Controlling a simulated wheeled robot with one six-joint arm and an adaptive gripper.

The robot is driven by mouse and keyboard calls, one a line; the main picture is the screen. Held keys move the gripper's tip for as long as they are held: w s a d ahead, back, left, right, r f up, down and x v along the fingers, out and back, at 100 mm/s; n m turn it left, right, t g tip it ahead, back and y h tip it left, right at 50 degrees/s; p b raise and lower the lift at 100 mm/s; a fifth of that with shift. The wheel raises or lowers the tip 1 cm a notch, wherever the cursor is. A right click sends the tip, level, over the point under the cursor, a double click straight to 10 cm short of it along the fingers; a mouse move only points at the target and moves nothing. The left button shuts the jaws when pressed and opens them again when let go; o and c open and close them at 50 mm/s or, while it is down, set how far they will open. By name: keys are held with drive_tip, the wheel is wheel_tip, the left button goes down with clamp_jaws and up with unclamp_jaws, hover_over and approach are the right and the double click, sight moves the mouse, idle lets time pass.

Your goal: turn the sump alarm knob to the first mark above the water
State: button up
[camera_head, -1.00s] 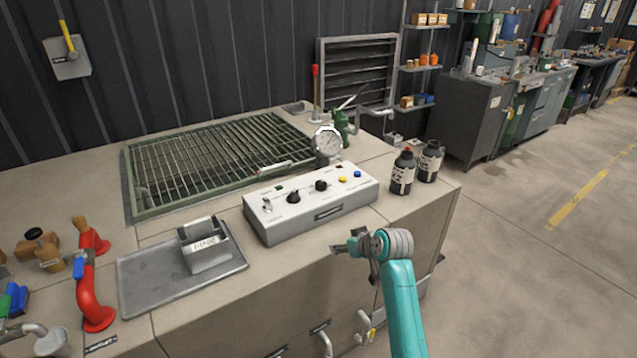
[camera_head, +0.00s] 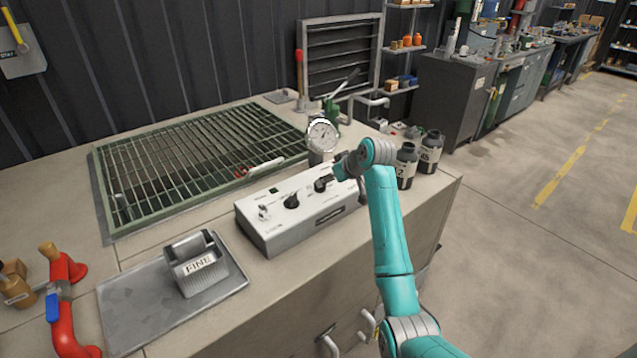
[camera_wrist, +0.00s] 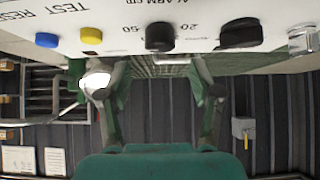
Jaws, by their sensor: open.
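The white control box (camera_head: 300,212) stands on the bench, with a large black knob (camera_head: 291,201) to the left and a smaller black knob (camera_head: 322,184) to its right. In the wrist view the smaller knob (camera_wrist: 160,36) sits under the "ALARM cm" lettering, with 20 and 50 readable beside it. Its pointer direction is too dark to tell. My gripper (camera_head: 342,173) is over the right part of the box, close to this knob. In the wrist view my open fingers (camera_wrist: 157,85) are on either side of the knob's line, with nothing between them. The sump grating (camera_head: 200,165) lies behind; no water level is readable.
The dial gauge (camera_head: 322,135) stands close behind the box and shows behind one finger in the wrist view. Yellow (camera_wrist: 91,36) and blue (camera_wrist: 47,40) buttons neighbour the knob. Dark bottles (camera_head: 406,166) stand right of the box. A tray (camera_head: 130,305) with a "FINE" block (camera_head: 197,265) lies left.

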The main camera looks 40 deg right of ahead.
drive_tip(key=x, duration=0.7)
drive_tip(key=shift+w+f, duration=0.1)
drive_tip(key=c, duration=1.2)
